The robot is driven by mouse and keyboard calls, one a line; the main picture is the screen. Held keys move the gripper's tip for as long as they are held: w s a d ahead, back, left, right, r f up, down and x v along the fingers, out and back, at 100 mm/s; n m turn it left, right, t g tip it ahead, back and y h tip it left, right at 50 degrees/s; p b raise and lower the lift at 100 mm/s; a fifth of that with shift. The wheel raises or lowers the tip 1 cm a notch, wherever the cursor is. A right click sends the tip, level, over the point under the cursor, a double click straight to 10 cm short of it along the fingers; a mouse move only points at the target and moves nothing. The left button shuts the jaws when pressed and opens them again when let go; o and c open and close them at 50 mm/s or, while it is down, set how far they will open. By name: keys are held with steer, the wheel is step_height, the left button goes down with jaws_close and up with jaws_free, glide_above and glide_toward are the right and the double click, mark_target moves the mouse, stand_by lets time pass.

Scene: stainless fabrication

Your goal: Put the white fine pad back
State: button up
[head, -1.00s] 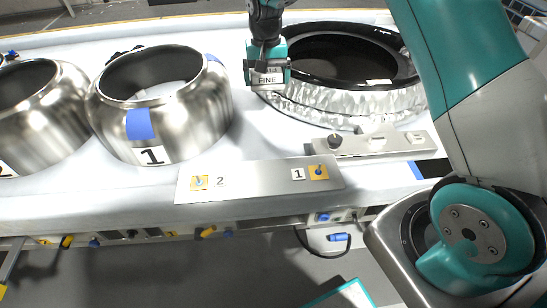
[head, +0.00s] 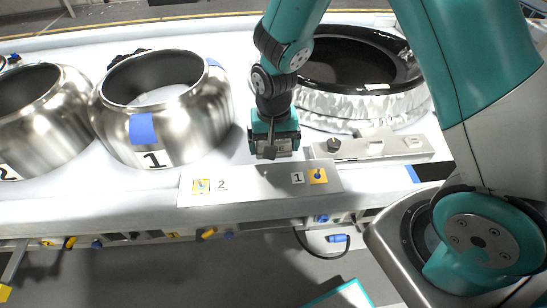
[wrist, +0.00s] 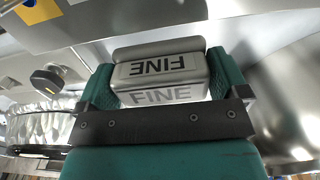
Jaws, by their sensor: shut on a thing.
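The white fine pad (wrist: 160,70) is a pale block with the word FINE on it. In the wrist view it sits between the teal fingers of my gripper (wrist: 163,90), which is shut on it. In the head view my gripper (head: 274,150) hangs over the back edge of the flat metal plate (head: 258,186), near its right half. The pad is hidden or cannot be made out there. I cannot tell whether the pad touches anything below.
A steel vessel marked 1 (head: 205,125) stands left of my gripper, with another marked 2 (head: 55,125) beyond it. A black-rimmed round basin (head: 312,108) is behind to the right. A narrow panel (head: 370,149) with a knob (head: 333,144) lies close on the right.

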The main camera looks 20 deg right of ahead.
step_height(320, 180, down, 4)
steer(key=shift+f, duration=0.15)
steer(key=shift+s+f+p, duration=0.2)
steer(key=shift+f+p, duration=0.2)
steer(key=shift+p, duration=0.05)
steer(key=shift+f, duration=0.1)
steer(key=shift+f+b, duration=0.25)
steer(key=shift+b, duration=0.05)
steer(key=o, duration=0.6)
